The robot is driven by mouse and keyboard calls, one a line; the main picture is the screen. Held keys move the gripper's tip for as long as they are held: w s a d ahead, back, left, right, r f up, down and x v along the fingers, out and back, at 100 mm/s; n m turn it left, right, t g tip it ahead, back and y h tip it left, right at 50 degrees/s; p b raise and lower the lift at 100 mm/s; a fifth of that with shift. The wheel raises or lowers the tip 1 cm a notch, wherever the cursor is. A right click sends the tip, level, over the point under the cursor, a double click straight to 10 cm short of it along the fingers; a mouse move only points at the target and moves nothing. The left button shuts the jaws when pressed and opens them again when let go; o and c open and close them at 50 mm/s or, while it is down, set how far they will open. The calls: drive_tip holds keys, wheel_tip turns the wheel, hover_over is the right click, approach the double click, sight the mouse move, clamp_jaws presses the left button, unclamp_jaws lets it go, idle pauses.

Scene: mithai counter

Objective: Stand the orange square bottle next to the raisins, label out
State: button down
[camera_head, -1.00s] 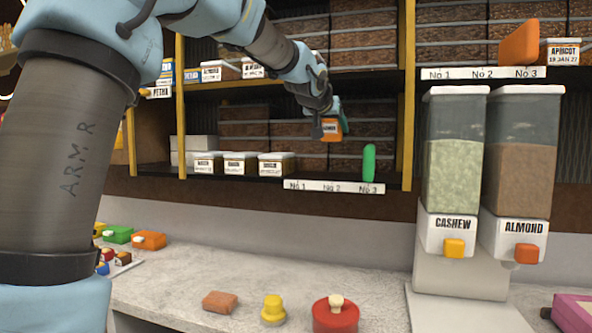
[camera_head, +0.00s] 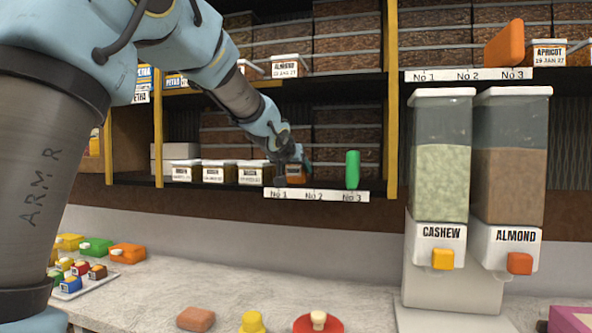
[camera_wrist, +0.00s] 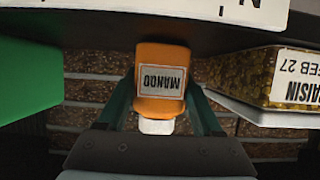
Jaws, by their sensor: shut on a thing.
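Whether the bottle's base touches the shelf is unclear.
A green bottle (camera_head: 352,170) stands on the same shelf near the No 3 mark. The number strip (camera_head: 316,195) runs along the shelf edge. Room shows between the orange and green bottles. A yellow post (camera_head: 391,95) bounds the bay at right.

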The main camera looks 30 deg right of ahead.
drive_tip(key=shift+c, duration=0.2)
unclamp_jaws()
drive_tip(key=shift+f, duration=0.1)
drive_tip(key=shift+r, duration=0.2)
drive_tip(key=v, duration=1.2)
drive_tip(key=w+a+f+n+g+y, duration=0.25)
drive_tip(key=a+f+y, duration=0.35)
drive_tip(key=a+f, duration=1.2)
drive_tip(key=s+a+f+n+g+y, duration=0.1)
drive_tip(key=s+a+f+n+g, duration=0.1)
drive_tip(key=s+a+f, duration=0.5)
drive_tip(key=s+a+f+n+g+y, duration=0.2)
drive_tip(key=s+a+f, duration=0.5)
drive_tip(key=a, duration=0.5)
wheel_tip(320, 180, down, 3)
drive_tip(key=shift+r+n+g, duration=0.1)
drive_tip(key=shift+n+g, duration=0.35)
drive_tip(key=shift+g, duration=0.4)
